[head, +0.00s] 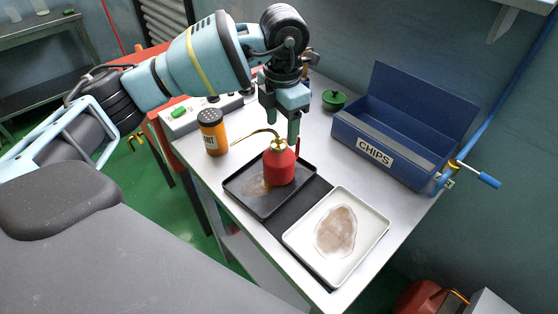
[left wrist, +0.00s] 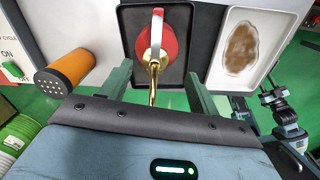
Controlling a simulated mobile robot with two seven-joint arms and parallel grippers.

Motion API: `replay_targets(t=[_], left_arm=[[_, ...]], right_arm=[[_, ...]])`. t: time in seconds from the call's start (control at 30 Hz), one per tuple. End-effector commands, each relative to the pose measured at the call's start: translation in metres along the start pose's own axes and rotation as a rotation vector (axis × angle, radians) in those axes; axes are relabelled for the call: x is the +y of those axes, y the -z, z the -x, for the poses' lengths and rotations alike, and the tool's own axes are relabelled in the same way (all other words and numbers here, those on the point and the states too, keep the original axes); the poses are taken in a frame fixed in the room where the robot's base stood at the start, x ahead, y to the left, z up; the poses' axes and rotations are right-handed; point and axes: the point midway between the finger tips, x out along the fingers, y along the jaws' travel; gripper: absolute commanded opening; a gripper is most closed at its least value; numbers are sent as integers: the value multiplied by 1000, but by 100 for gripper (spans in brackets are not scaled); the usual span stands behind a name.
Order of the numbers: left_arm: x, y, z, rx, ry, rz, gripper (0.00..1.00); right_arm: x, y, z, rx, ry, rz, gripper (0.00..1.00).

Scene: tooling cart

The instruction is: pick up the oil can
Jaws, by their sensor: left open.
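The oil can (head: 279,167) is red with a brass neck and a long thin brass spout. It stands upright in a dark tray (head: 236,192). In the left wrist view the can (left wrist: 171,45) shows from above, with its spout pointing down the picture. My left gripper (left wrist: 158,72) is open and empty. Its fingers are spread to either side of the spout, with the can's body just past the tips. In the head view the left gripper (head: 294,130) is pointed down right above and behind the can; contact cannot be told.
An orange canister with a dark perforated lid (head: 212,132) stands left of the tray. A white tray with a brown stain (head: 375,235) lies to the right. A blue CHIPS box (head: 385,160) and a green lidded object (head: 334,98) are behind.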

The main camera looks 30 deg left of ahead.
Motion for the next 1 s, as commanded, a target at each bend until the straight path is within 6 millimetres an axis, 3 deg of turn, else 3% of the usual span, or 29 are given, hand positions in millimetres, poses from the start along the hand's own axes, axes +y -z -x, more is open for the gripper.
replay_targets(t=[0.4,0.7,1.0], left_arm=[[6,3,-47,2,0,1,61],[6,2,-52,1,-1,1,61],[6,2,-51,1,-1,1,23]], right_arm=[[2,13,1,24,-2,4,36],[3,13,1,24,-2,10,36],[4,12,1,23,-2,12,36]])
